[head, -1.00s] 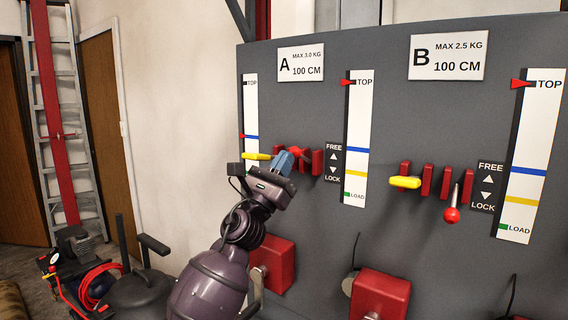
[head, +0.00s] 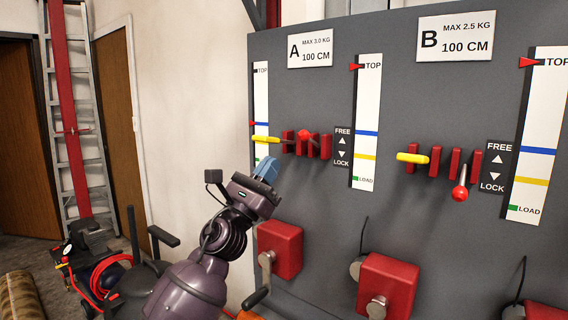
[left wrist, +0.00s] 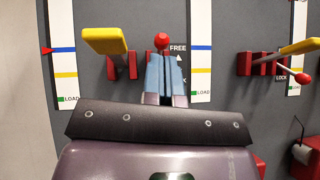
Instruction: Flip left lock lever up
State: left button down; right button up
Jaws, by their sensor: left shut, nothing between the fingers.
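The left lock lever shows by its red ball knob (head: 305,134) among the red blocks under sign A, level with their upper part and beside the FREE/LOCK label (head: 342,147). In the left wrist view, the knob (left wrist: 161,41) stands just above my fingertips and its stem is hidden behind them. My left gripper (head: 266,168) is shut and empty, with blue fingers, below and left of the lever. In the wrist view the fingers (left wrist: 166,60) are pressed together. My right gripper is in neither view.
A yellow handle (head: 266,139) sticks out left of the lever. The B lever with its red knob (head: 460,194) hangs down on the right. Red boxes (head: 281,249) project from the grey panel (head: 400,110) below. A ladder (head: 75,110) leans at the far left.

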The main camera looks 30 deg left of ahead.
pick_arm(q)
jog(key=shift+s+a+f, duration=0.15)
jog(key=shift+s+f, duration=0.05)
jog(key=shift+s, duration=0.65)
jog(key=shift+s+a+f, duration=0.15)
jog(key=shift+s+a, duration=0.05)
jog(key=shift+s, duration=0.65)
jog(key=shift+s+a+f, duration=0.15)
jog(key=shift+s+f, duration=0.05)
jog(key=shift+s, duration=0.65)
